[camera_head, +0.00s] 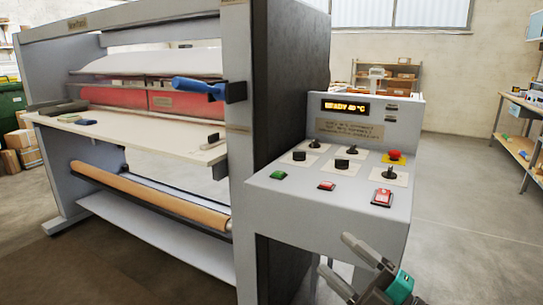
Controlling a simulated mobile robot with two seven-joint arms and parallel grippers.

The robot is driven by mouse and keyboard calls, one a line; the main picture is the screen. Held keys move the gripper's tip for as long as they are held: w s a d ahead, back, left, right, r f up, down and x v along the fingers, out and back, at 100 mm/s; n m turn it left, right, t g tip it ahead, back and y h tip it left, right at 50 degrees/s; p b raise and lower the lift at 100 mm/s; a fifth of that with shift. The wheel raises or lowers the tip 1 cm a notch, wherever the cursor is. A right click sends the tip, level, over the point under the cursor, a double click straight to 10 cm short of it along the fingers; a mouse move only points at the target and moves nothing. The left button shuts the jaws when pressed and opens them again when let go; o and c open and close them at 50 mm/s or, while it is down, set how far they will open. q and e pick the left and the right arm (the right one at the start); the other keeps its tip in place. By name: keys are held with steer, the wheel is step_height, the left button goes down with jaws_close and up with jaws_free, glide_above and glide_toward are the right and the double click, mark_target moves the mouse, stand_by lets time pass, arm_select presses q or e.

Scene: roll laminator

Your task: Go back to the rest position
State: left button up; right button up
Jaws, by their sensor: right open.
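My right gripper (341,260) is at the bottom edge, in front of and below the console's right front corner. Its fingers are apart with nothing between them, and it touches nothing that I can see. The roll laminator (285,100) fills the left and middle. Its control console (352,215) has a lit display (346,107), several black knobs, a green button (279,175), a red button (326,185), a red rocker switch (382,197) and a red emergency stop (394,155). My left gripper is not in view.
The laminator's feed table (150,138) carries small items, and a brown roll (150,195) lies below it. A blue-handled object (198,87) sits at the side frame. A shelf (388,78) stands behind, a workbench (518,150) at right. The floor (465,215) right of the console is clear.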

steer(key=s+d+f+m+g+h, duration=0.1)
steer(key=s+f+m+h, duration=0.3)
steer(key=f, duration=0.4)
steer(key=s+d+f+m+g+h+p, duration=0.1)
steer(key=s+d+f+m+h, duration=0.1)
steer(key=s+f+m+h, duration=0.3)
steer(key=s+d+f+m+g+h, duration=0.2)
steer(key=s+f+m+h, duration=0.3)
steer(key=s+f+m, duration=0.3)
step_height(320, 180, down, 5)
steer(key=m, duration=0.3)
steer(key=shift+d+p, duration=0.15)
steer(key=shift+p, duration=0.15)
steer(key=shift+s, duration=0.1)
